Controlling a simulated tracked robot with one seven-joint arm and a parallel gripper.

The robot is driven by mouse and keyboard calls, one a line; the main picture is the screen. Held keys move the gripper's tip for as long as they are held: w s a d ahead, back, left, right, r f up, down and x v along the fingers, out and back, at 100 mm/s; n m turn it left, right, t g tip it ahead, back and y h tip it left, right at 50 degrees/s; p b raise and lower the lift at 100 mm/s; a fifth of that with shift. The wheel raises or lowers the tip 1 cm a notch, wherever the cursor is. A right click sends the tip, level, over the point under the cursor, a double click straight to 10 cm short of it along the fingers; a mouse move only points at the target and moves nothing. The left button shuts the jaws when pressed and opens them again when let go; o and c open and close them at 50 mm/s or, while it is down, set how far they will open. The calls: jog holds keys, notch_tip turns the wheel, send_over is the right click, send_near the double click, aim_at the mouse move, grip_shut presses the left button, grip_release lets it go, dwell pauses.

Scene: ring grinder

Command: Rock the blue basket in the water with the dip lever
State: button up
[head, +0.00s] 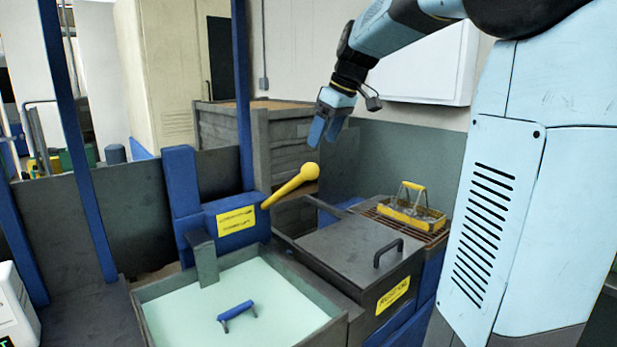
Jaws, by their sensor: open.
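The dip lever (291,187) is a yellow bar with a round knob, slanting up to the right from a blue housing (228,218) with a yellow label. Below it is an open grey tank (319,290) of pale green water (270,297). A blue handle (237,314) shows at the water's surface; I take it to be the blue basket's, and the rest is hidden under the water. A dark grey arm (203,258) from the housing side reaches down to the water. My gripper (325,130) is open and empty, pointing down, above and slightly right of the knob, apart from it.
Right of the tank is a dark lidded box (350,245) with a black handle and a yellow label. Behind it a yellow basket (412,212) stands on a brown grate. A grey wooden crate (285,140) stands behind the lever. A blue post (243,90) rises left of my gripper.

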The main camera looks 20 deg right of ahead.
aim_at(308, 176)
jog(key=x, duration=1.2)
jog(key=shift+a+f, duration=0.1)
jog(key=shift+f, duration=0.15)
